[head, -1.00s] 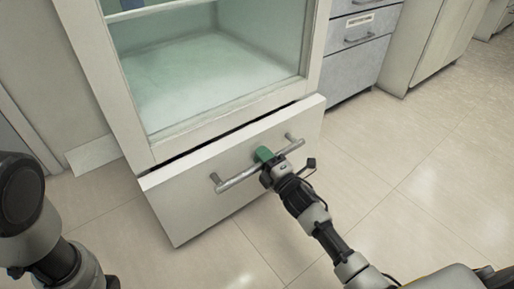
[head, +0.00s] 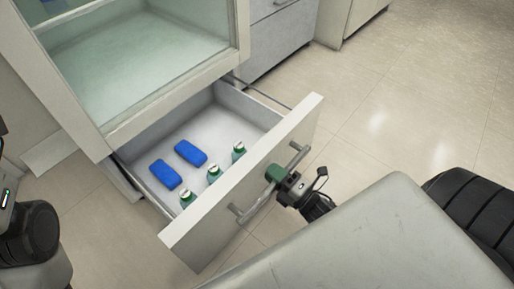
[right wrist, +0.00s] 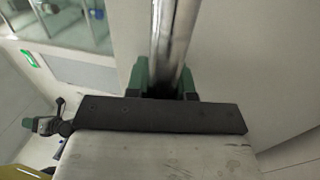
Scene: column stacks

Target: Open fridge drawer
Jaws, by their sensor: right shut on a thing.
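The fridge drawer (head: 250,185) is pulled well out below the glass-fronted fridge (head: 150,60) in the head view. Its metal bar handle (head: 256,207) runs along the front panel. My right gripper (head: 277,173) is shut on the handle, near its upper right part. In the right wrist view the handle bar (right wrist: 174,45) passes between the green fingers of my right gripper (right wrist: 166,80).
Inside the drawer lie two blue packs (head: 190,153) and several green bottles with pale caps (head: 238,151). Grey cabinets (head: 280,35) stand right of the fridge. Open tiled floor (head: 400,110) lies to the right.

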